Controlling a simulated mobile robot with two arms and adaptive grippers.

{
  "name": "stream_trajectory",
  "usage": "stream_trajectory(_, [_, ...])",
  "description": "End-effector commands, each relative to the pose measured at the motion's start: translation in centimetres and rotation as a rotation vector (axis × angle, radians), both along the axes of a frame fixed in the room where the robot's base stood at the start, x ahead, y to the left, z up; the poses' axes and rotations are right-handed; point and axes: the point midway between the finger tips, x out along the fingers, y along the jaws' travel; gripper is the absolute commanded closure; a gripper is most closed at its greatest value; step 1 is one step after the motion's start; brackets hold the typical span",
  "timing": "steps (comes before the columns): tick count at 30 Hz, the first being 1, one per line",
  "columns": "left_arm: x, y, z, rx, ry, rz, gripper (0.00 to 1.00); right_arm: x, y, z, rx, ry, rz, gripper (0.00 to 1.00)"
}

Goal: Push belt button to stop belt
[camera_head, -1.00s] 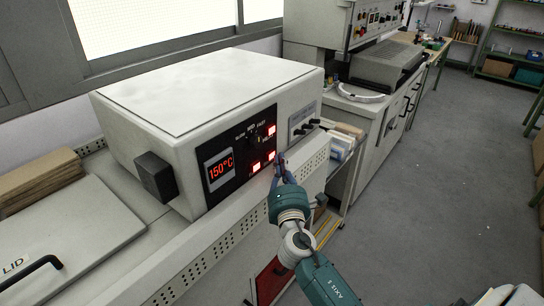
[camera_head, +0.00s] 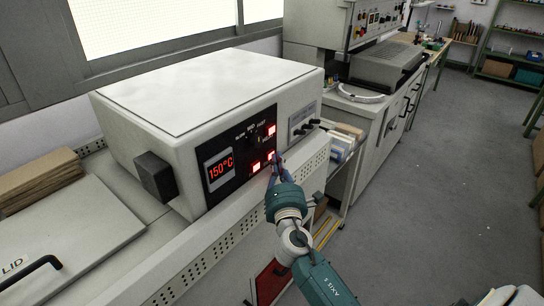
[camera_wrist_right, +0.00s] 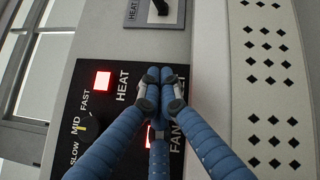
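The oven's black control panel (camera_head: 240,148) has several lit red parts. The belt button (camera_head: 271,155) glows at its lower right; in the wrist view the fingertips cover its place, beside a partly hidden label ending in "LT". My right gripper (camera_head: 276,160) is at that button, its blue fingers pressed together with nothing between them. In the wrist view the fingertips (camera_wrist_right: 160,76) lie over the panel; I cannot tell whether they touch the button. The lit fan button (camera_wrist_right: 151,135) is partly behind the fingers. The heat button (camera_wrist_right: 102,79) is lit and clear. My left gripper is out of view.
A speed knob (camera_wrist_right: 85,124) marked SLOW, MID, FAST is beside the heat button. A perforated white rail (camera_head: 225,242) runs below the panel. The display (camera_head: 220,169) reads 150°C. A lid with a black handle (camera_head: 30,272) is at lower left. Open floor (camera_head: 430,200) is at right.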

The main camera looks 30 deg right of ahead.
Motion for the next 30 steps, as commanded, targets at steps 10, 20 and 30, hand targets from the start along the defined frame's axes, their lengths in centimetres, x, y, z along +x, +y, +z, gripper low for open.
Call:
stream_trajectory(10, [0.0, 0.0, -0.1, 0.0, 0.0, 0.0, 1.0, 0.3, 0.2, 0.0, 0.0, 0.001, 0.001, 1.0])
stream_trajectory(20, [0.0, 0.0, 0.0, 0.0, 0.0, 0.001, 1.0, -0.1, 0.0, 0.0, 0.0, 0.0, 0.001, 1.0])
stream_trajectory(30, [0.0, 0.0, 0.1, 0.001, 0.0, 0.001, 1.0, -1.3, -0.5, 0.0, 0.0, 0.0, 0.0, 1.0])
